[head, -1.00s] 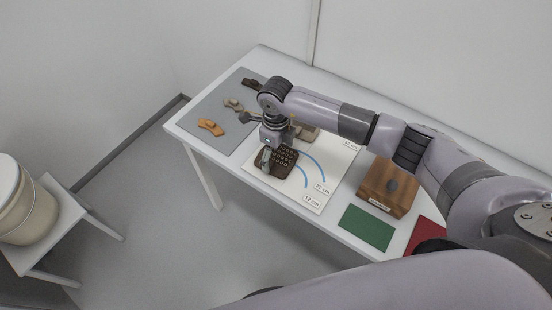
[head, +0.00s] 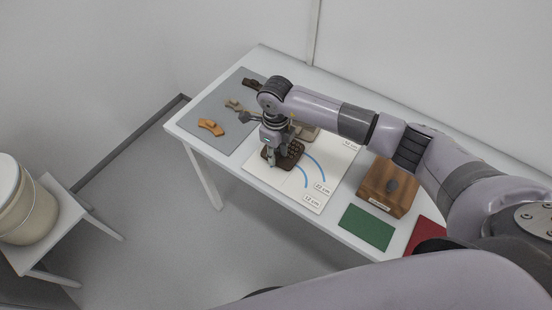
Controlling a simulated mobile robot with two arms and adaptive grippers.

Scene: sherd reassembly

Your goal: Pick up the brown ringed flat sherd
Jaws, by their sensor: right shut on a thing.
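The dark brown ringed flat sherd (head: 291,154) is at the upper left part of the white sheet with blue arcs. My right gripper (head: 270,155) comes down over it from above and is shut on it at its left side. The gripper and wrist hide part of the sherd. I cannot tell whether the sherd touches the sheet. My left gripper is not in view.
A grey mat (head: 207,108) at the left holds an orange sherd (head: 211,127), a tan sherd (head: 235,105) and a dark sherd (head: 252,84). A wooden block (head: 375,188), green mat (head: 366,228) and red mat (head: 427,233) lie right. A bucket (head: 35,212) stands on a stool.

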